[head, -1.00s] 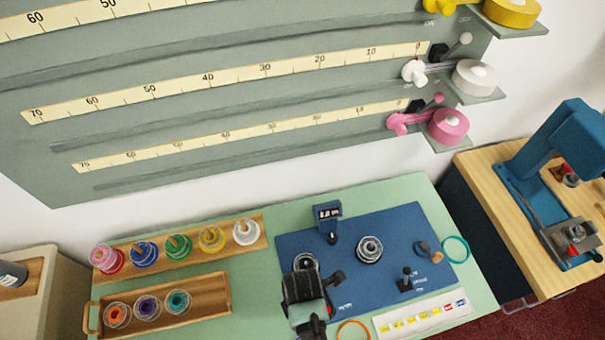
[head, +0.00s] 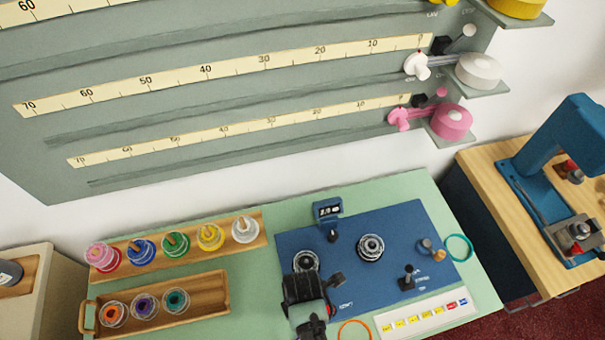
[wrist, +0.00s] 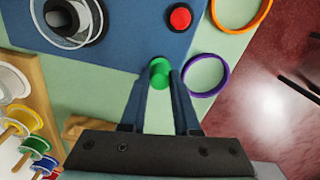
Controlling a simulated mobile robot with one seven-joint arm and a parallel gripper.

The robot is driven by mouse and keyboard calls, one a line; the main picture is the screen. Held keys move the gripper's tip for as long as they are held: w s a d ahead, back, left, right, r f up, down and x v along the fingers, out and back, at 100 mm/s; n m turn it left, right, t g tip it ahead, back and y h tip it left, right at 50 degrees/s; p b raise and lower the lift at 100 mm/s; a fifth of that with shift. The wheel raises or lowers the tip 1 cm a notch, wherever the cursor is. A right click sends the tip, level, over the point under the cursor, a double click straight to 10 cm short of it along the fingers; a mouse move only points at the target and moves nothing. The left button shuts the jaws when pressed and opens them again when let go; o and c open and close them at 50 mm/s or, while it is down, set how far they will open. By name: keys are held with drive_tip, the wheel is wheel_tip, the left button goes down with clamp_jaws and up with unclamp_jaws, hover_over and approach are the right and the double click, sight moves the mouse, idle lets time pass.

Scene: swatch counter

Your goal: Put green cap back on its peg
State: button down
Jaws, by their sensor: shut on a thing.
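The green cap (wrist: 160,72) shows in the wrist view as a small green round piece between my fingertips. My gripper (wrist: 160,78) is shut on it, over the green counter just off the blue mat's edge. In the head view my dark gripper (head: 305,290) is at the mat's lower left, and the cap is hidden there. A green spool (head: 175,244) sits on a wooden peg in the back rack, and also shows in the wrist view (wrist: 44,165). I cannot tell which peg is the cap's own.
A wooden tray (head: 215,302) of spools stands left.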

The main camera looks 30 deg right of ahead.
drive_tip(key=c, duration=0.6)
unclamp_jaws()
drive_tip(key=shift+o, duration=0.2)
drive_tip(key=shift+r, duration=0.1)
wheel_tip(320, 180, up, 7)
drive_tip(key=p, duration=0.7)
idle(0.3)
